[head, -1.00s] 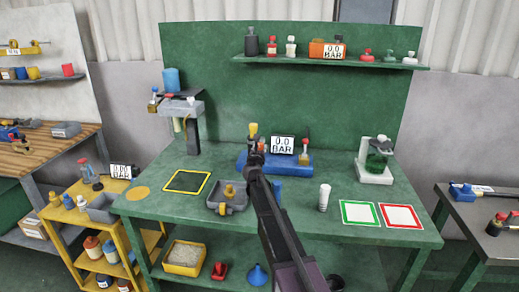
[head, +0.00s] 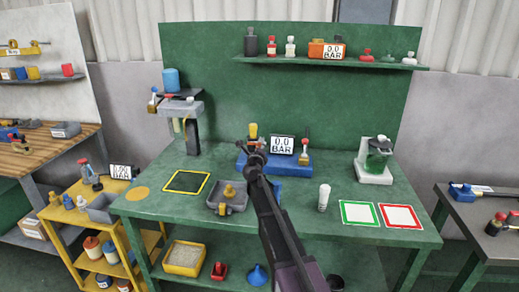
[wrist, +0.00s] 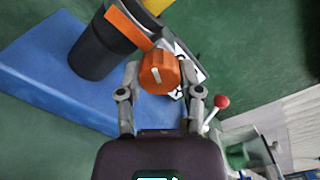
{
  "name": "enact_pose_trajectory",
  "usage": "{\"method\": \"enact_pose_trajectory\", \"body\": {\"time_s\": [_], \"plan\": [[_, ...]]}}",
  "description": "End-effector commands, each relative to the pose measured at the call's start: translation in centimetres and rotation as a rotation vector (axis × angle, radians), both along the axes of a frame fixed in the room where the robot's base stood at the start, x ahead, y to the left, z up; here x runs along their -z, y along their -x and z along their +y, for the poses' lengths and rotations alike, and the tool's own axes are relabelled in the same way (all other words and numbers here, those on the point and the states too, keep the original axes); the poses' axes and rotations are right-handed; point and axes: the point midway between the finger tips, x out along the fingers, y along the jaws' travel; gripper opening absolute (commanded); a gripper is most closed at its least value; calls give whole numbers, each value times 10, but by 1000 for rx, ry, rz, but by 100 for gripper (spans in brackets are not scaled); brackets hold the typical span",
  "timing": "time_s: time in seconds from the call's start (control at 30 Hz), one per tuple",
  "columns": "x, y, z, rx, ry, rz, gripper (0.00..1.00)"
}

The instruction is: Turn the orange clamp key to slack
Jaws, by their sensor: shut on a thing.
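The orange clamp key (wrist: 158,72) is a faceted knob with a white mark on its face, in the wrist view. My gripper (wrist: 161,84) is shut on it, one finger on each side. Beside it are a dark cylinder (wrist: 98,48) with an orange band and a blue base (wrist: 45,70). In the head view the blue base (head: 298,164) stands at the middle of the green bench, with a display (head: 282,145) reading 0.0 BAR. My arm hides the key there; my gripper (head: 253,150) is only partly visible.
A red-tipped lever (wrist: 221,102) stands close to the right finger in the wrist view. On the bench (head: 300,205) are a grey tray (head: 238,205), a white cup stack (head: 324,197) and green-framed (head: 359,222) and red-framed (head: 401,226) mats. A shelf (head: 300,62) runs behind.

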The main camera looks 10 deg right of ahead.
Motion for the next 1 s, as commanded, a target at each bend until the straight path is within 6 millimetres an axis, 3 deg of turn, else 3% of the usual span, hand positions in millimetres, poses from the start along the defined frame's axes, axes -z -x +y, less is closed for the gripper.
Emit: {"method": "enact_pose_trajectory", "body": {"time_s": [1.0], "plan": [[-4, -3, -1, -1, 913, 294, 0]]}}
